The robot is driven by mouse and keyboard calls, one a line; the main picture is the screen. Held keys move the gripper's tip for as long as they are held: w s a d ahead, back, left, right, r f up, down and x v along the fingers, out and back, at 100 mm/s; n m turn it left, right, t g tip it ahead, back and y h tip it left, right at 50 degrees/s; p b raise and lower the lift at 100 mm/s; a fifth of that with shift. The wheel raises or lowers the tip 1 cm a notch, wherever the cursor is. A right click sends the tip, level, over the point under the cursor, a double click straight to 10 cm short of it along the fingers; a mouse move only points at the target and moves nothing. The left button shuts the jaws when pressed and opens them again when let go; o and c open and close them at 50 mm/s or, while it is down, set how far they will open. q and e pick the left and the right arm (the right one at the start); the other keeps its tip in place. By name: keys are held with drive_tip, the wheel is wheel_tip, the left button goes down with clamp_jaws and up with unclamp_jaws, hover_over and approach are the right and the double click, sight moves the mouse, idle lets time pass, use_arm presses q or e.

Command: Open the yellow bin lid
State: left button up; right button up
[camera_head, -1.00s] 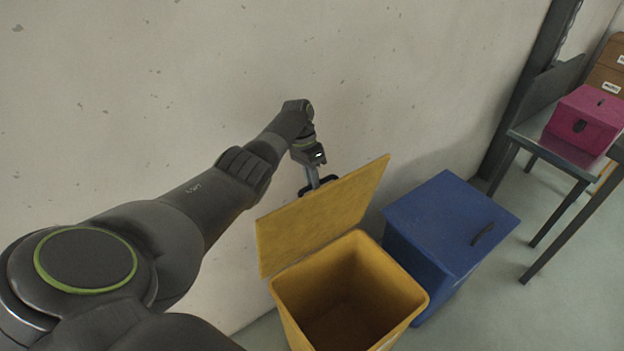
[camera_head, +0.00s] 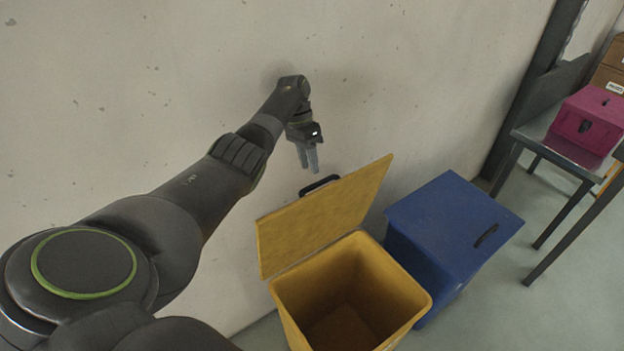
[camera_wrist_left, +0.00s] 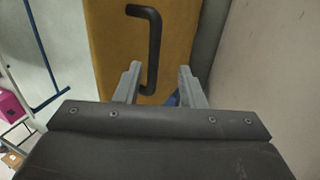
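The yellow bin (camera_head: 350,290) stands on the floor by the wall, and I can see into its inside. Its yellow lid (camera_head: 325,215) is raised and tilted back toward the wall. The lid's black handle (camera_head: 319,185) is on its back face, and it also shows in the left wrist view (camera_wrist_left: 155,50). My left gripper (camera_head: 308,170) is above and behind the handle, apart from it. In the left wrist view its two fingers (camera_wrist_left: 160,78) are spread with nothing held between them. My right gripper is not in view.
A blue bin (camera_head: 450,225) with a closed lid stands just right of the yellow bin. A metal table (camera_head: 545,137) with a pink box (camera_head: 587,120) is at the right. The wall is close behind my left gripper.

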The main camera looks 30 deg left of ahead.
use_arm(q)
drive_tip(key=shift+b+v, duration=0.65)
drive_tip(key=shift+v, duration=2.1)
drive_tip(key=shift+f, duration=0.1)
